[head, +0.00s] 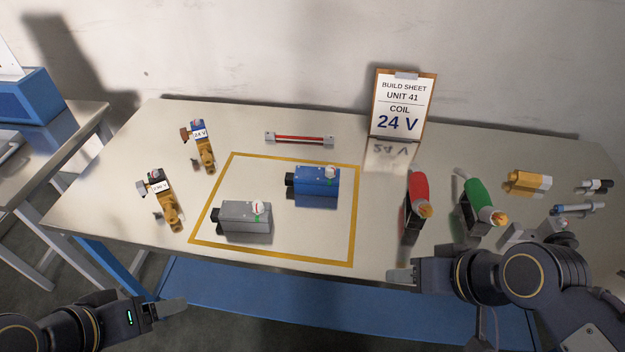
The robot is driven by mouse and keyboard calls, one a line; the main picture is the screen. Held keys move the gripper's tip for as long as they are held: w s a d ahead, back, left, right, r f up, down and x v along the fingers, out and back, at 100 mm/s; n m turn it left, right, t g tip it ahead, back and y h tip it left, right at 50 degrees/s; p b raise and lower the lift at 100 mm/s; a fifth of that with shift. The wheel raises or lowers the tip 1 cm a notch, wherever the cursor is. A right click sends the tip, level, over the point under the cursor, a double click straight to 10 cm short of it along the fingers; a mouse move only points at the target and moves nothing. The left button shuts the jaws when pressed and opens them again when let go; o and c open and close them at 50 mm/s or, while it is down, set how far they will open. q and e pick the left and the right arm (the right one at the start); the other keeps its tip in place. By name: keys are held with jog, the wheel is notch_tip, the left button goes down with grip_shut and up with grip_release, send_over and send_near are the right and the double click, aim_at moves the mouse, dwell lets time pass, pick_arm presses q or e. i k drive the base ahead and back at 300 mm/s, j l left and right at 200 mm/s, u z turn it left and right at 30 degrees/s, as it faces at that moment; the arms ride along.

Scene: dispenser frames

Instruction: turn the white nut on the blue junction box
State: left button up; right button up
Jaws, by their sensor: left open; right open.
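The blue junction box (312,188) lies inside the yellow outline on the table, towards its upper right part. Its white nut (331,172) sits on top near the box's right end, with a small green mark beside it. A black connector sticks out of the box's left end. My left gripper (172,308) is low at the left, in front of the table edge, open and empty, apart from the box. My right gripper (402,276) is at the table's front edge, right of and nearer than the box, open and touching nothing that I can see.
A grey box (243,220) with a similar white nut stands nearer left inside the outline. Two brass valves (206,157) (170,212) lie left. Red (418,186) and green (478,196) handled tools stand right. A clipboard (402,105) reads 24 V. Clear tabletop surrounds the blue box.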

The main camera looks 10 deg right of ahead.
aim_at(330, 170)
jog(key=i+j+z, duration=0.7)
jog(key=k+j, duration=0.05)
jog(key=k, duration=0.05)
